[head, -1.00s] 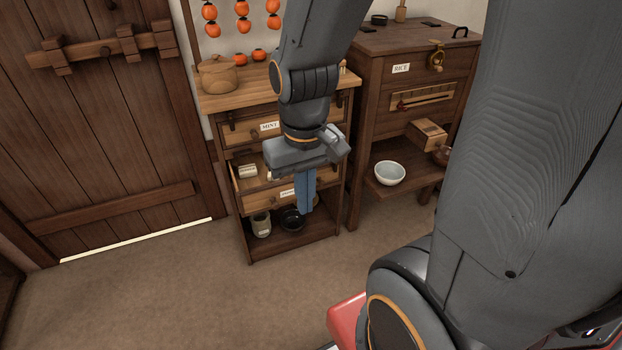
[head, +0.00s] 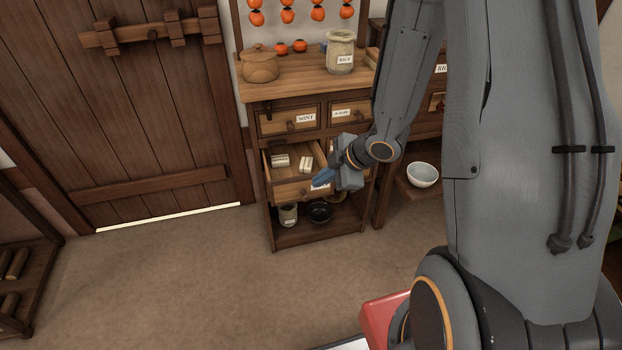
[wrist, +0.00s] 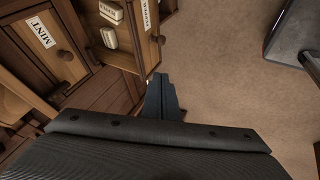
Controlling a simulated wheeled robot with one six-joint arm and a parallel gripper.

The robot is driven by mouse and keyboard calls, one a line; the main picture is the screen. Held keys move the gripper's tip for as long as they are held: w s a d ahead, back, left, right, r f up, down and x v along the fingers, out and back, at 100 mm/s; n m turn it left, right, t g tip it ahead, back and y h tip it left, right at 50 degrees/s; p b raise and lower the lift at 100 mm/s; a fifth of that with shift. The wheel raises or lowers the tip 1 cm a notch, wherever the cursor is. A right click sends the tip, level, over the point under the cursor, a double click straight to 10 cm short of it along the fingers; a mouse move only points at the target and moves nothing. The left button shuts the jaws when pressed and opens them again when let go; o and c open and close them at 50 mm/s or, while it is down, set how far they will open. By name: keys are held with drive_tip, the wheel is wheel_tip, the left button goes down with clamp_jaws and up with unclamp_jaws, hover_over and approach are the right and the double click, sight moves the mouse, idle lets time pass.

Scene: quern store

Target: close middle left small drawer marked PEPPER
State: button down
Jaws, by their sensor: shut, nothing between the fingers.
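The middle left small drawer (head: 290,191) sticks out open from the wooden cabinet, below the shut MINT drawer (head: 275,122). Pale labelled blocks lie inside it. My gripper (head: 322,178) is shut and empty, at the right end of the drawer front. In the wrist view its fingertips (wrist: 160,80) are just below the knob; I cannot tell if they touch. The gripper hides part of the drawer's right end.
A jar (head: 288,215) and a dark bowl (head: 319,211) stand on the shelf below. A lidded pot (head: 260,65) and RICE jar (head: 340,52) stand on top. A white bowl (head: 422,175) sits on the right cabinet's shelf. The floor (head: 200,280) in front is clear.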

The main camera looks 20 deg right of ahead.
approach(293, 186)
wheel_tip(293, 186, down, 3)
drive_tip(key=s+a, duration=0.1)
drive_tip(key=s, duration=0.2)
drive_tip(key=w, duration=0.2)
drive_tip(key=w+p, duration=0.1)
drive_tip(key=shift+w+a+f, duration=0.15)
drive_tip(key=shift+w+a, duration=0.1)
drive_tip(key=shift+w, duration=0.05)
drive_tip(key=shift+w+f, duration=0.1)
drive_tip(key=shift+w, duration=0.55)
